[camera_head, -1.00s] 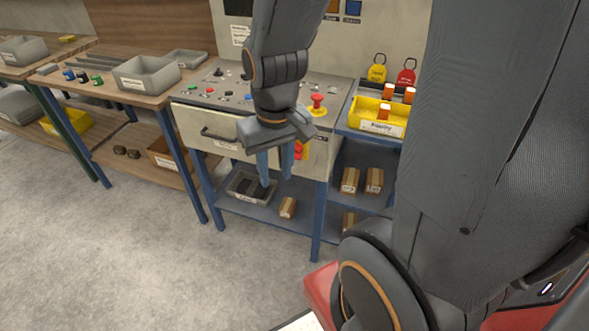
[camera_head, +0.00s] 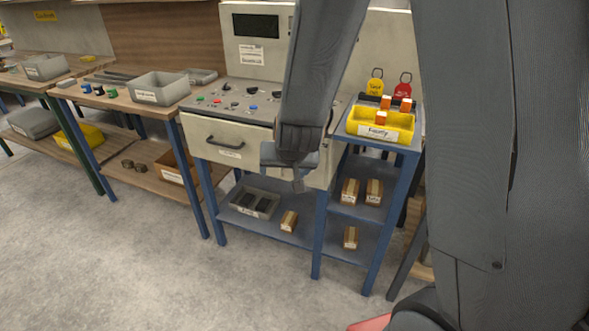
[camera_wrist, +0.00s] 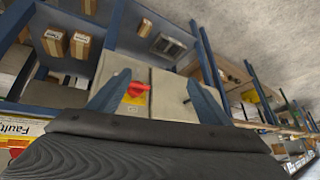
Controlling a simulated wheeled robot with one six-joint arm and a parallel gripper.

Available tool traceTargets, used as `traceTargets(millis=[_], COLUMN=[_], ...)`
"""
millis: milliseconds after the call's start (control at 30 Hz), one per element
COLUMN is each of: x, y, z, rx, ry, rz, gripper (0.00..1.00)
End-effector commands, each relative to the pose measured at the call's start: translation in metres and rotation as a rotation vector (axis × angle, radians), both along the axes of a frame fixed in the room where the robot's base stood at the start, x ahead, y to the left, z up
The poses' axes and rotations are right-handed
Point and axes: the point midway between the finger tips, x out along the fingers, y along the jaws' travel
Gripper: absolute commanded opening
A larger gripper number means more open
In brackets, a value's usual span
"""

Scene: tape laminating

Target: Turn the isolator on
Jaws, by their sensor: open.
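The isolator (camera_wrist: 137,90) is a red rotary handle on a yellow plate, on the front of a pale cabinet. In the wrist view it shows between my gripper's two blue fingers (camera_wrist: 160,77), much nearer the left finger than the right one. I cannot tell whether that finger touches it. My gripper is open with nothing held. In the head view my gripper (camera_head: 297,184) is in front of the right part of the cabinet (camera_head: 232,127), and my arm hides the isolator there.
A drawer with a dark handle (camera_head: 224,144) is left of my gripper. A grey tray (camera_head: 236,199) is on the lower shelf. The floor at the front left is clear.

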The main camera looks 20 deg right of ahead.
Motion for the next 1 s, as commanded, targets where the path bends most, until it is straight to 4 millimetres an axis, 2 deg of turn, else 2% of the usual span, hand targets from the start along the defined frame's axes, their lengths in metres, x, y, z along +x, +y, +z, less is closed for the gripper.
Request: traceTargets(millis=[33,100,200,300,433,600,800,1000], x=[0.026,0.057,0.09,0.11,0.117,0.109,0.107,0.128], y=[0.004,0.005,0.001,-0.007,-0.016,-0.02,-0.025,-0.041], z=[-0.024,-0.04,-0.062,-0.079,-0.093,-0.099,-0.098,-0.096], rx=[-0.01,-0.035,-0.094,-0.177,-0.302,-0.432,-0.49,-0.49], ry=[-0.069,-0.179,-0.331,-0.479,-0.645,-0.788,-0.846,-0.848], rz=[-0.04,-0.106,-0.2,-0.29,-0.384,-0.451,-0.477,-0.481], gripper=[0.72,0.72,0.72,0.72,0.72,0.72,0.72,0.72])
